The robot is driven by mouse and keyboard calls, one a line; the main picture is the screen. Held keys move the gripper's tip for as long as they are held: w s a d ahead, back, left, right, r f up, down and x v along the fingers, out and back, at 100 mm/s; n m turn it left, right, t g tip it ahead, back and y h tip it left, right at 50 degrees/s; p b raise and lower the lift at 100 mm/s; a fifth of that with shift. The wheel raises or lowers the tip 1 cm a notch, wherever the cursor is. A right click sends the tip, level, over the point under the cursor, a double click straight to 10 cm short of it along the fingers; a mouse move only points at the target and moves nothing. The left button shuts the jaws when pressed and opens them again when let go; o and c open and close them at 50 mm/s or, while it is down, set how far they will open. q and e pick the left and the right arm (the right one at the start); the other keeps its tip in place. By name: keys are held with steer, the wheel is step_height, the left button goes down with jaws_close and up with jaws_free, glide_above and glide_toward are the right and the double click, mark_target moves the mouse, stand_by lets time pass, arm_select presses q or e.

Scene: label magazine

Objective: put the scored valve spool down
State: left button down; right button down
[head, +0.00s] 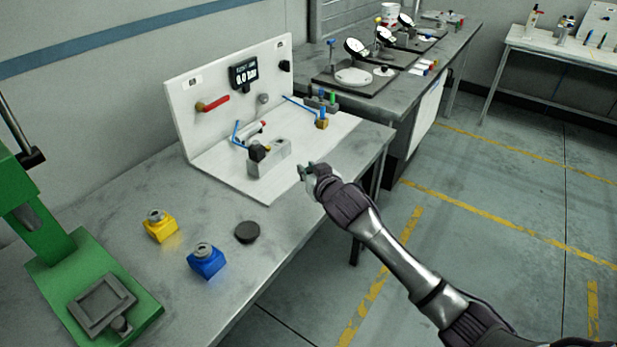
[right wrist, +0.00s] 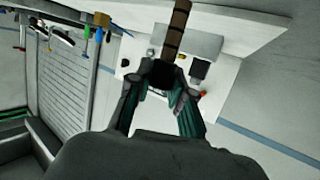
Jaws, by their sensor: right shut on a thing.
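My right gripper (head: 309,172) is above the front right edge of the grey workbench (head: 292,222), beside the white test rig's base. In the right wrist view my right gripper (right wrist: 160,82) is shut on a brown rod with dark bands, which looks like the valve spool (right wrist: 176,34). The spool sticks out past the fingertips, and its held end is hidden between them. In the head view I cannot make out the spool. My left gripper is not in view.
The white test rig (head: 225,172) carries a gauge display (head: 243,76), a red lever (head: 213,103) and a grey valve block (head: 270,158). A yellow block (head: 160,228), blue block (head: 206,262) and dark puck (head: 247,232) stand on the bench. A green press (head: 85,285) is left.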

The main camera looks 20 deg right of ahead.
steer(key=shift+f, duration=1.3)
steer(key=c, duration=1.1)
jaws_free()
steer(key=shift+f, duration=0.15)
steer(key=shift+o, duration=0.2)
steer(key=shift+r, duration=0.25)
steer(key=shift+s, duration=0.4)
steer(key=v, duration=1.1)
steer(key=shift+s+d+r, duration=0.1)
